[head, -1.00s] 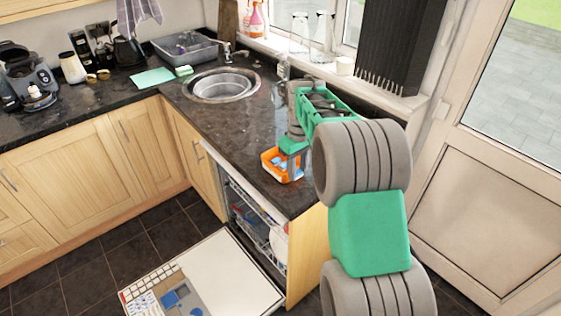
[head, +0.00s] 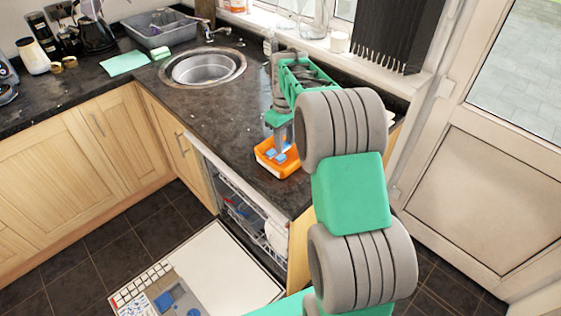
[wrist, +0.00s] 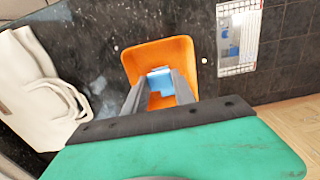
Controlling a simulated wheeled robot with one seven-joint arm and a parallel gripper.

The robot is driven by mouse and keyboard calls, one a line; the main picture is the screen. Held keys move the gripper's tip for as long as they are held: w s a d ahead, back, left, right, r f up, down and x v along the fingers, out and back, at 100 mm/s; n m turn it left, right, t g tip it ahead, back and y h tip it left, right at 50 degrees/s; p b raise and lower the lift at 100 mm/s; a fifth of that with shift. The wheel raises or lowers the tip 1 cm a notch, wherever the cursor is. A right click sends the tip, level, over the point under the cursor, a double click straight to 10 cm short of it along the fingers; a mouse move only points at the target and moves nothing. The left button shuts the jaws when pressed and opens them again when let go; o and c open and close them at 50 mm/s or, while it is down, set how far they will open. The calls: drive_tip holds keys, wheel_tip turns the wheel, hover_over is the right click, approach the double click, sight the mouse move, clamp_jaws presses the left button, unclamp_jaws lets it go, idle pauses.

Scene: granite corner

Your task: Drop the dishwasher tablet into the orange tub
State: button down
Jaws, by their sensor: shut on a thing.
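The orange tub (head: 263,161) stands on the dark granite worktop, near its front edge above the dishwasher. In the wrist view the orange tub (wrist: 140,53) lies straight ahead of my fingers. My gripper (head: 281,146) points down over the tub. In the wrist view my gripper (wrist: 160,84) is shut on a light blue dishwasher tablet (wrist: 161,85). Other blue pieces (head: 270,153) show in the tub. My fingers hide part of the tub, and I cannot tell how high the held tablet is above its floor.
The dishwasher door (head: 215,262) hangs open below the worktop. The sink (head: 205,68) is set in the worktop further back, with a grey basin (head: 160,30) beyond. A pale, bag-like object (wrist: 30,85) lies left of the tub in the wrist view. Worktop left of the tub is clear.

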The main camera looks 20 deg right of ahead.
drive_tip(key=shift+f, duration=0.7)
drive_tip(key=c, duration=0.9)
unclamp_jaws()
drive_tip(key=shift+c, duration=0.2)
drive_tip(key=shift+r, duration=0.1)
wheel_tip(320, 180, up, 7)
drive_tip(key=shift+f+b, duration=0.15)
drive_tip(key=shift+b, duration=0.6)
drive_tip(key=shift+r, duration=0.55)
